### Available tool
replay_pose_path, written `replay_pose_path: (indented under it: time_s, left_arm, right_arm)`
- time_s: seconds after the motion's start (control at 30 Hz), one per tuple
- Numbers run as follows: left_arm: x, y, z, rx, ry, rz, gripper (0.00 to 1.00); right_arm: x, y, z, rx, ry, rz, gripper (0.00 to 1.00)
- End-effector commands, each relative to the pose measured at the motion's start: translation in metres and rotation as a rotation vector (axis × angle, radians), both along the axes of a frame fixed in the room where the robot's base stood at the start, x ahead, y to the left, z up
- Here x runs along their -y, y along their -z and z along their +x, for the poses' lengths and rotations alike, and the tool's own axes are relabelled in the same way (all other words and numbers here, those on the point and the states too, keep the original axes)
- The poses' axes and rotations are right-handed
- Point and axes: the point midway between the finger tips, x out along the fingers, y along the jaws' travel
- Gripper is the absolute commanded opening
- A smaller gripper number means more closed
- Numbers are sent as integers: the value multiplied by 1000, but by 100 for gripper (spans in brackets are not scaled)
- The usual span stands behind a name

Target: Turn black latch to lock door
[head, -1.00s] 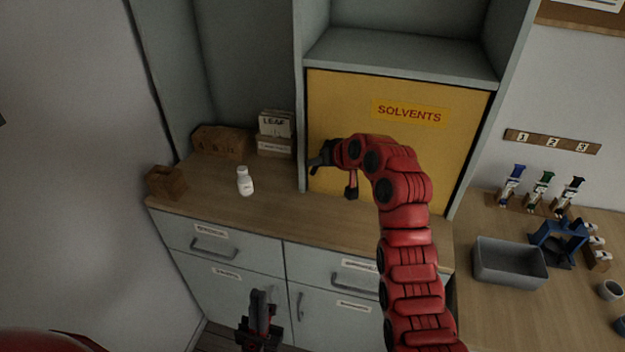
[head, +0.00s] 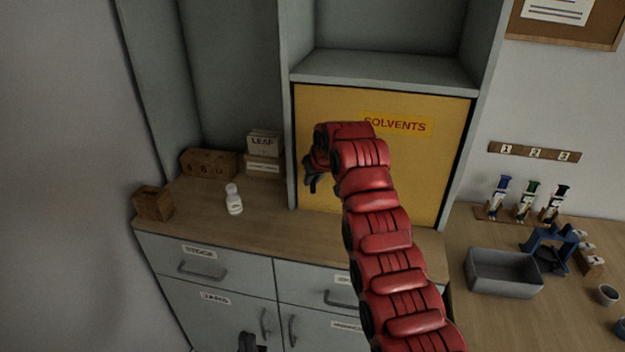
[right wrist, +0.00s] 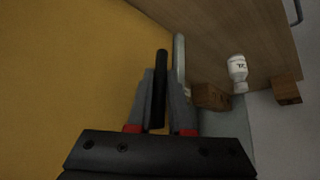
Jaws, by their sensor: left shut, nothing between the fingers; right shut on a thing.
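The yellow cabinet door (head: 410,175) labelled SOLVENTS stands shut in its grey frame, in the middle of the head view. My right gripper (head: 311,182) is at the door's left edge, partly hidden behind my red right arm. In the right wrist view, its grey fingers (right wrist: 161,108) are shut on the black latch (right wrist: 161,75), a straight black bar lying between them in front of the door's edge. The latch cannot be made out in the head view. My left gripper (head: 249,343) is shut and empty, low at the bottom edge by the lower cupboards.
A white bottle (head: 234,200), a wooden block (head: 153,203) and boxes (head: 264,150) stand on the counter left of the door. The bottle also shows in the right wrist view (right wrist: 237,72). A grey bin (head: 504,274) and a blue stand (head: 549,252) are on the right-hand bench.

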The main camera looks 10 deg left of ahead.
Motion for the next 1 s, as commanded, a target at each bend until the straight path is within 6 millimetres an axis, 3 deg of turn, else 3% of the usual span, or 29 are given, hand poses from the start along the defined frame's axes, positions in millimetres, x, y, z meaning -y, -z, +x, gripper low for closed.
replay_pose_path:
  time_s: [0.17,0.2,0.27,0.67,0.87,1.0]
  left_arm:
    - [0,0,0,0,0,0,0]
    - [0,0,0,0,0,0,0]
    - [0,0,0,0,0,0,0]
    - [0,2,0,0,0,0,0]
    - [0,10,0,0,0,0,0]
    - [0,19,0,0,0,0,0]
  right_arm:
    - [1,1,0,-1,1,-2,0]
    - [1,1,0,-1,1,-2,22]
    - [1,1,0,-1,1,-2,31]
    - [2,-3,-2,1,0,1,31]
    - [10,-24,-15,4,0,1,31]
    - [21,-56,-34,9,1,3,31]
